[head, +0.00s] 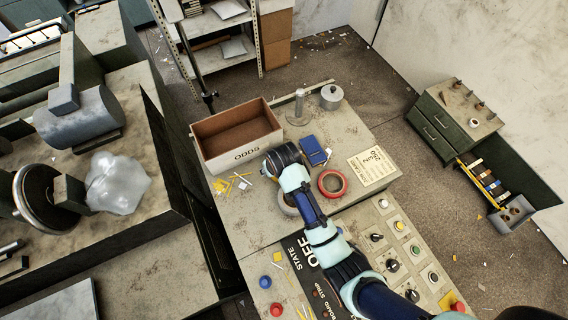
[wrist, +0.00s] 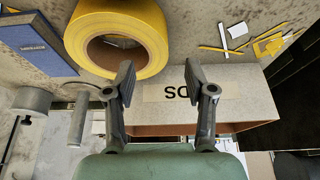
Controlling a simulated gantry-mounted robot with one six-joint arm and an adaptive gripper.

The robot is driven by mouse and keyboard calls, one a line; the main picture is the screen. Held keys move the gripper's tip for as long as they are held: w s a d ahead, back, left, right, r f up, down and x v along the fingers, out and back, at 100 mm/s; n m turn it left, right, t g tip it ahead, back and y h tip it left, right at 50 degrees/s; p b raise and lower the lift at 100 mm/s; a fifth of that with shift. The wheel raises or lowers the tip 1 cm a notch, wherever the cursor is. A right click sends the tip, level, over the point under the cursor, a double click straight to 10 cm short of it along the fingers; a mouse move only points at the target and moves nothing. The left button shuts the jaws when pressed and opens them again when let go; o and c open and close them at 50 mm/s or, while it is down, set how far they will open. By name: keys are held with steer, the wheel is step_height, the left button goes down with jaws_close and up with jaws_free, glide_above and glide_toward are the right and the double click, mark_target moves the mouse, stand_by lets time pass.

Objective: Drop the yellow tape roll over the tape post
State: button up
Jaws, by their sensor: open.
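The yellow tape roll (wrist: 112,16) lies on the bench at the top of the wrist view, its hole partly showing. In the head view I cannot make it out; my arm seems to hide it. My gripper (wrist: 158,80) is open, with nothing between its fingers. The left finger overlaps the roll's near edge in the picture; I cannot tell whether they touch. In the head view my gripper (head: 282,160) is beside the odds box. The tape post (head: 299,106) stands upright and bare on a round base at the back; it also shows in the wrist view (wrist: 77,119).
The odds box (head: 204,155) stands left of the post, a grey knobbed cylinder (head: 331,97) to its right. A blue book (head: 313,150), red roll (head: 344,184) and grey roll (head: 287,206) surround my gripper. Yellow and white scraps (head: 230,184) lie left.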

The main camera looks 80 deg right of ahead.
steer(key=x, duration=0.5)
steer(key=shift+s+f, duration=0.2)
jaws_close()
